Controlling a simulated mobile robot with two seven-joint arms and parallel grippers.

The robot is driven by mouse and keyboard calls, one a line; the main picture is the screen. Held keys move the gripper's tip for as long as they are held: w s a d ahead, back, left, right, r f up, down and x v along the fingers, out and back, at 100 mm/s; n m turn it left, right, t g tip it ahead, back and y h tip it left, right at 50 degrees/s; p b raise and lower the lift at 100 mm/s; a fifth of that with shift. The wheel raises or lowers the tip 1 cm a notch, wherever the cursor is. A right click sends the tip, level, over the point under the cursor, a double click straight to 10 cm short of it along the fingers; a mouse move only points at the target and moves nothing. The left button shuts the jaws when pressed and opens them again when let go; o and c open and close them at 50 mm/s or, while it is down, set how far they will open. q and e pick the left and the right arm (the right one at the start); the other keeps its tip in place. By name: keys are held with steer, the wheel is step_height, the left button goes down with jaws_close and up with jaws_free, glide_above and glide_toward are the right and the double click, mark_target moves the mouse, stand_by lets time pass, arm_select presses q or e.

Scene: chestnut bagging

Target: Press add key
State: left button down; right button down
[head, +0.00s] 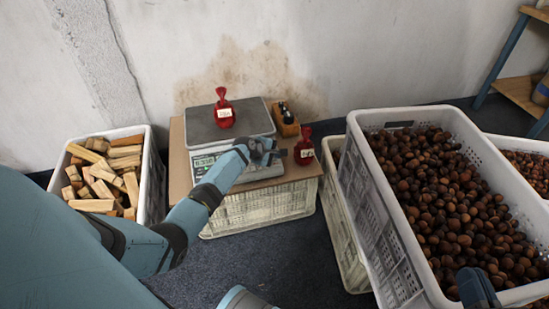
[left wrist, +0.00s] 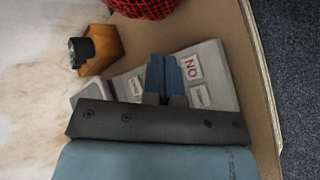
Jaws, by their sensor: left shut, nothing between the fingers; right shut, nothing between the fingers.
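The scale (head: 247,116) has a grey plate and a front panel with a lit green display (head: 203,162). My left gripper (head: 280,153) is over the right end of that panel and hides most of its keys. In the left wrist view its shut, empty blue fingers (left wrist: 164,76) point down at the grey key panel (left wrist: 214,72), between a red-lettered key label (left wrist: 191,67) and a small pale one (left wrist: 136,85). The small labels are too blurred to read, so I cannot tell the add key or whether the fingertips touch. My right gripper (head: 478,288) is shut over the chestnut crate's near edge.
A red tagged bag (head: 223,108) stands on the scale plate; another (head: 304,148) stands at the table's right edge. A wooden block with a black-topped item (head: 286,118) is behind. A wood-filled crate (head: 150,185) is left; a large chestnut crate (head: 375,200) is right.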

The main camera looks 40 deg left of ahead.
arm_select(q)
steer(key=shift+f, duration=0.1)
stand_by(0.4)
steer(key=shift+w+a+f, duration=0.1)
steer(key=shift+a+f, duration=0.05)
steer(key=shift+f, duration=0.15)
steer(key=shift+f+b, duration=0.3)
steer(key=shift+f, duration=0.05)
stand_by(0.5)
steer(key=shift+r, duration=0.1)
steer(key=shift+r+p, duration=0.7)
steer(key=shift+p, duration=0.45)
